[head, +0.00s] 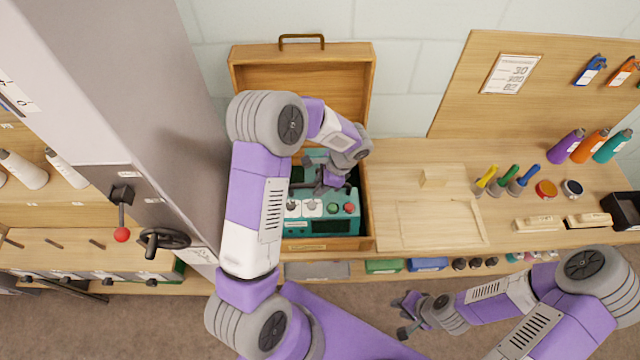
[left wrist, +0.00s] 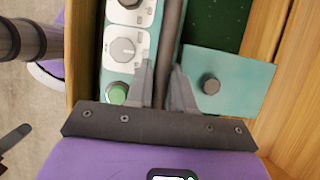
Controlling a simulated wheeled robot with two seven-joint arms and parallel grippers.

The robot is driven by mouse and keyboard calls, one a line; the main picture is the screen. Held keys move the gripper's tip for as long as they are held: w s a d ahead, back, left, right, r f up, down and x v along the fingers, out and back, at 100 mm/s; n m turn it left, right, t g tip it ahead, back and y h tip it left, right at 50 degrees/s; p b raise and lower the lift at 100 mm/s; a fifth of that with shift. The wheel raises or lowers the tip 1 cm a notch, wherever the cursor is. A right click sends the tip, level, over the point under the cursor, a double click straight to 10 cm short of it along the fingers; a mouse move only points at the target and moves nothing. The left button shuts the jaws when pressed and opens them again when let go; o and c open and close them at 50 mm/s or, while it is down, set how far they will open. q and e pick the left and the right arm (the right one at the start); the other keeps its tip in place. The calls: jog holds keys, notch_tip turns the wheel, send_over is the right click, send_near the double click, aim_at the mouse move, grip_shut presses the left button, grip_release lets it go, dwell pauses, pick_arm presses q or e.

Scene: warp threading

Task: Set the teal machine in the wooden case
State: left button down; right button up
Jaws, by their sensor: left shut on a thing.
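The teal machine (head: 322,226) has dials, a green button and a red button on its front part. It sits inside the open wooden case (head: 367,215), within its walls; I cannot tell whether it rests on the bottom. My left gripper (head: 337,184) is over the machine, shut on its dark handle bar, which also shows between the fingers in the left wrist view (left wrist: 172,50). My left arm hides the machine's left part. The case lid (head: 300,75) stands open at the back. My right gripper (head: 407,315) is open and empty, in front of the bench, away from the case.
A tall grey cabinet (head: 150,120) with a red-knobbed lever stands close on the left. A pegboard (head: 540,100) rises at the back right.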

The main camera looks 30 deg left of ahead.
dwell(0.9)
pick_arm(q)
jog(key=c, duration=0.9)
grip_release()
jog(key=shift+f, duration=0.1)
jog(key=v, duration=0.7)
jog(key=shift+d+r, duration=0.1)
jog(key=shift+r, duration=0.25)
